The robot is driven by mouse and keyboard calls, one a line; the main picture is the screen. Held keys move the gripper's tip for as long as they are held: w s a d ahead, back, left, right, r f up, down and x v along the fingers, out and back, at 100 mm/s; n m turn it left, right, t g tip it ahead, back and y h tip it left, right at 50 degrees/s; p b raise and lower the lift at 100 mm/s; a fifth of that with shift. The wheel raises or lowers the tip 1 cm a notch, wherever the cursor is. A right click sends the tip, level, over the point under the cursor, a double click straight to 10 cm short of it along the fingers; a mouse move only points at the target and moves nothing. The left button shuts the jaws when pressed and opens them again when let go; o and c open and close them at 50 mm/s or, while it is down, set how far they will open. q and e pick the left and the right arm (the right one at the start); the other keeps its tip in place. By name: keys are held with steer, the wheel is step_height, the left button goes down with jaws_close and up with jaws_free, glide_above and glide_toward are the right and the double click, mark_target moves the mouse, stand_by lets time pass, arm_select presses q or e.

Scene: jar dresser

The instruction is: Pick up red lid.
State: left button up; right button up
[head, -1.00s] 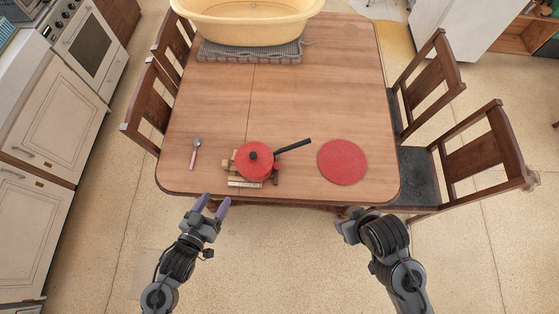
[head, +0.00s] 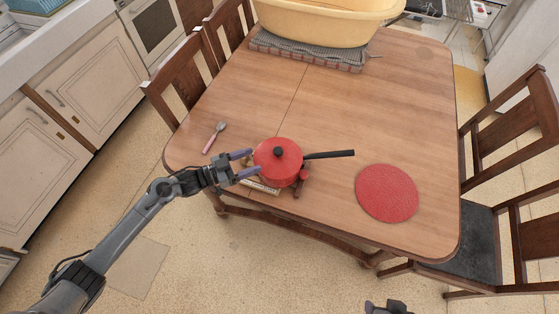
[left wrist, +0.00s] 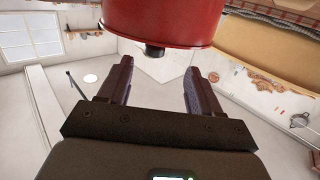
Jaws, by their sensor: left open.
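The red lid (head: 268,161) with a black knob (head: 279,152) sits on a red pot with a black handle (head: 330,154) pointing right. In the left wrist view, the picture is upside down and the red body of the pot or lid (left wrist: 158,22) fills the top, with a black knob (left wrist: 155,50) hanging toward the fingers. My left gripper (head: 246,163) is open and empty, its purple fingers just left of the pot at the table's near edge. It also shows in the left wrist view (left wrist: 157,68). My right gripper (head: 388,308) is mostly cut off at the bottom edge.
The pot stands on a wooden trivet (head: 262,187) on the wooden table (head: 350,110). A yellow tub (head: 325,25) stands at the back. Chairs flank the table.

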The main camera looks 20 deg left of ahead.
mark_target(273, 154)
arm_select(q)
steer(key=x, duration=0.4)
steer(key=shift+w+d, duration=0.15)
steer(key=shift+d, duration=0.05)
steer(key=shift+s+d+b+x, duration=0.1)
steer(key=shift+d+b+x, duration=0.1)
steer(key=shift+x, duration=1.2)
steer(key=shift+s+d+b+x, duration=0.1)
steer(key=shift+s+b+x, duration=0.1)
steer(key=shift+x, duration=1.25)
steer(key=shift+a+r, duration=0.1)
steer(key=shift+r, duration=0.05)
steer(key=shift+c, duration=0.3)
steer(key=c, duration=1.1)
steer(key=shift+o, duration=0.2)
